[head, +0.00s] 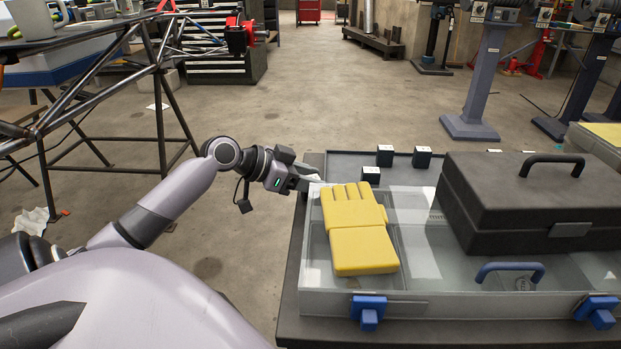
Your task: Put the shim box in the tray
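Several small black boxes with pale marks on top stand beyond the clear-lidded organizer: one at the back left (385,155), one to its right (421,158) and one nearer (371,175). I cannot tell which is the shim box. They appear to stand in or at a shallow grey tray (345,163), whose near part is hidden behind the organizer. My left gripper (308,174) is at the left edge of the bench, left of the yellow glove and apart from the boxes. Its fingertips are too small to tell open from shut. My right gripper is not in view.
A yellow glove (358,230) and a large dark case (525,195) lie on the organizer (450,270), which has blue latches. A tube frame (158,110) stands on the floor at left. Open floor lies beyond the bench.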

